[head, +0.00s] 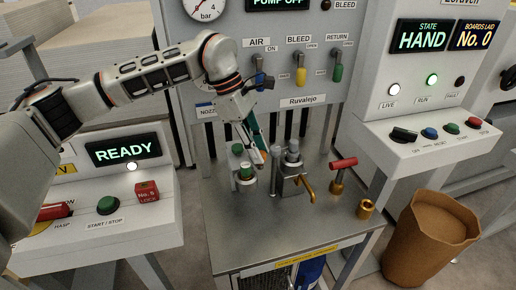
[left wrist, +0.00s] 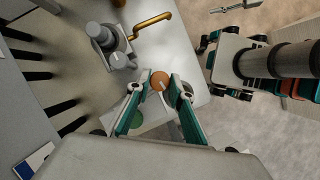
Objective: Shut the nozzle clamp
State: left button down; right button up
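The nozzle clamp (head: 292,160) stands upright on the metal bench, a grey post with a brass lever (head: 306,187) reaching out toward the front right. In the left wrist view the clamp (left wrist: 110,42) is at the upper left, its lever (left wrist: 152,21) pointing right. My left gripper (head: 259,160) is just left of the clamp, pointing down. In the left wrist view its fingers (left wrist: 158,88) are apart, with a round orange-brown top (left wrist: 159,80) between them and gaps showing. They are apart from the lever. My right gripper (left wrist: 214,62) shows partly in the left wrist view; its fingers are unclear.
A green-topped fitting (head: 246,173) stands left of the clamp. A red-handled valve (head: 342,170) and a brass fitting (head: 366,209) are on the right of the bench (head: 270,235). A brown bin (head: 432,235) stands beyond its right edge. The bench's front is clear.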

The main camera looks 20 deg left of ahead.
pick_arm(q)
jog(key=shift+n, duration=0.3)
jog(key=shift+s+f+n+t+b, duration=0.1)
jog(key=shift+n+t+b, duration=0.6)
jog(key=shift+n, duration=0.5)
jog(key=n+t+b, duration=0.1)
jog(key=n+b, duration=0.1)
jog(key=n, duration=0.2)
jog(key=shift+s+d+n+y, duration=0.1)
jog(key=shift+n+y, duration=0.2)
jog(key=shift+y, duration=0.1)
jog(key=n, duration=0.2)
jog(key=n+t+y+b, duration=0.1)
jog(key=n, duration=0.1)
jog(key=shift+d+t, duration=0.1)
jog(key=shift+t, duration=0.2)
jog(key=shift+s+n+y+b, duration=0.1)
jog(key=shift+n+y+b, duration=0.65)
jog(key=shift+n, duration=1.35)
jog(key=shift+t, duration=0.3)
jog(key=c, duration=2.1)
grip_release()
